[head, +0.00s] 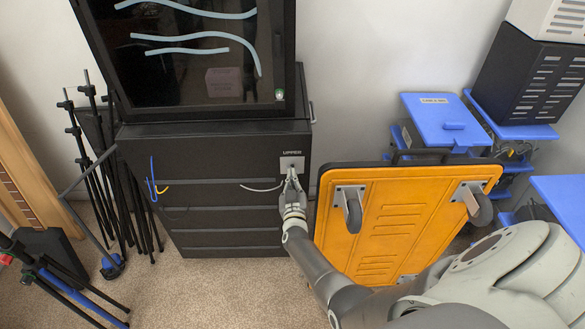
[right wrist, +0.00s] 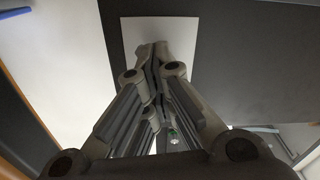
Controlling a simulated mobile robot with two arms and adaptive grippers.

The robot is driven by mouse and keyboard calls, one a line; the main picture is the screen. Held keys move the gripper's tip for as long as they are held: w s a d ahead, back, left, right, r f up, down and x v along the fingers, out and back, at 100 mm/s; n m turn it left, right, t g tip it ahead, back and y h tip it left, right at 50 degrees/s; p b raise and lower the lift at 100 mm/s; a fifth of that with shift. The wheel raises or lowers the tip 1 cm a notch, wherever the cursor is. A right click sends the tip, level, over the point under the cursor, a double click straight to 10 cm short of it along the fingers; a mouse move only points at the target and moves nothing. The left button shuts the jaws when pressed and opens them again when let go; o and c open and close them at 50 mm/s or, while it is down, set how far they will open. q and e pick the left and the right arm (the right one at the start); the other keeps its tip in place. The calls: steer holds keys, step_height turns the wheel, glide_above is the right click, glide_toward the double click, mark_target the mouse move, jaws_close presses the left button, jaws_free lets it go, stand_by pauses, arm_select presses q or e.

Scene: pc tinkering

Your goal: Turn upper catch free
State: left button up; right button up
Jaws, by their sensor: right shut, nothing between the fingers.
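The upper catch shows as a small light plate (head: 285,161) under the word "UPPER" on the black cabinet (head: 215,145), near its right edge. My right gripper (head: 291,174) is at the plate, with its fingertips over the plate's lower part. In the right wrist view the fingers (right wrist: 152,50) are shut together with nothing between them, pointing at the pale plate (right wrist: 185,38). The fingers hide the middle of the plate, so the catch's turning part and any contact with it cannot be made out. My left gripper is in neither view.
An orange wheeled dolly (head: 372,225) stands upright just right of my right forearm. Folded black stands (head: 95,150) are at the left. A blue cart (head: 440,115) is behind the dolly. A thin pale cable (head: 260,189) runs left from near the gripper. Carpet before the cabinet is clear.

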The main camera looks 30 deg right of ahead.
steer(key=o, duration=0.6)
steer(key=shift+s, duration=0.1)
steer(key=p+v, duration=0.1)
steer(key=v, duration=0.1)
steer(key=shift+s+a, duration=0.15)
steer(key=shift+s, duration=0.05)
steer(key=m+b, duration=0.1)
steer(key=m, duration=0.5)
